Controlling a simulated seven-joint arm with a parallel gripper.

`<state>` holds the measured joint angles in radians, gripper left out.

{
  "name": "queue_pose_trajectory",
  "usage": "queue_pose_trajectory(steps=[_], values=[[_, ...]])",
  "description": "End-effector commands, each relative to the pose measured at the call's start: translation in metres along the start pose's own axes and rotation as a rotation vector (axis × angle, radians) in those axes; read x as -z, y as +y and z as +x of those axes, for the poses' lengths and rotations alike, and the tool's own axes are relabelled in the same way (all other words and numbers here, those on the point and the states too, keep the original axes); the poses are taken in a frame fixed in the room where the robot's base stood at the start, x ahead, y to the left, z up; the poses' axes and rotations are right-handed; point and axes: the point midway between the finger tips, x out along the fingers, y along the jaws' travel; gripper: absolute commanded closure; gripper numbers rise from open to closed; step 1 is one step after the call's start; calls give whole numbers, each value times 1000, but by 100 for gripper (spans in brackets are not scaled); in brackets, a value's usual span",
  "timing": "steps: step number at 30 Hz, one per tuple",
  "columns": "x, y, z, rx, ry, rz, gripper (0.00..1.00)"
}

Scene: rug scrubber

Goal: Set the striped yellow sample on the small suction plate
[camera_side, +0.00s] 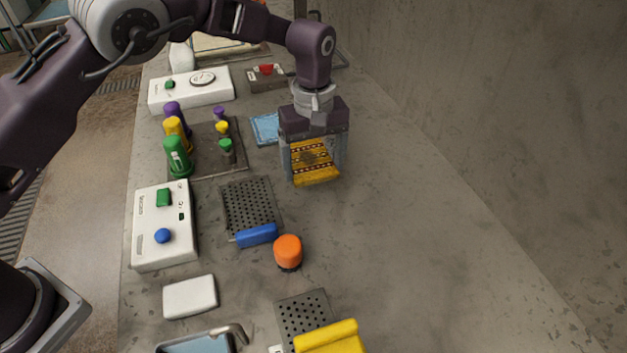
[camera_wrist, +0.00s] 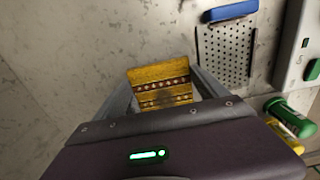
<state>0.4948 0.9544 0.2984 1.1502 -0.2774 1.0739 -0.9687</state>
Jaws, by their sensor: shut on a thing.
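The striped yellow sample (camera_side: 312,160), a patterned piece with dark bands, is between the fingers of my gripper (camera_side: 316,176), which is shut on it. The wrist view also shows the sample (camera_wrist: 160,84) between the fingers of my gripper (camera_wrist: 162,78). I cannot tell whether it touches the bench. A perforated plate with a blue bar (camera_side: 250,200) lies left of and nearer than my gripper; it shows in the wrist view (camera_wrist: 226,52). A second perforated plate (camera_side: 303,311), with a yellow roll, lies at the bottom of the side view and looks smaller.
An orange-topped cylinder (camera_side: 288,252) stands between the two plates. Green, yellow and purple bottles (camera_side: 177,156) and a white control box (camera_side: 164,225) are at left. A blue cloth-like square (camera_side: 265,129) lies beside my gripper. The bench's right side is clear, toward the wall.

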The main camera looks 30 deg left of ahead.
Motion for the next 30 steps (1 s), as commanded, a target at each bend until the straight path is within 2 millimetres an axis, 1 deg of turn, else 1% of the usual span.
queue_pose_trajectory(steps=[1, 3, 5, 8, 10, 12, 15, 18, 21, 23, 30], values=[[0, 0, -10, -3, 2, 0, 58], [1, -1, -21, -1, 2, -1, 58], [2, -8, -26, 1, 0, -6, 58], [2, -34, -25, 0, -5, -17, 58], [0, -58, -20, 1, -6, -21, 58], [-4, -82, -16, -1, -4, -18, 58], [-12, -110, -12, -1, -2, -11, 58], [-18, -128, -9, -2, 0, -5, 58], [-20, -136, -3, 1, 0, 0, 58], [-20, -136, 3, 1, 0, 0, 58], [-20, -136, 35, 3, 0, -1, 58]])
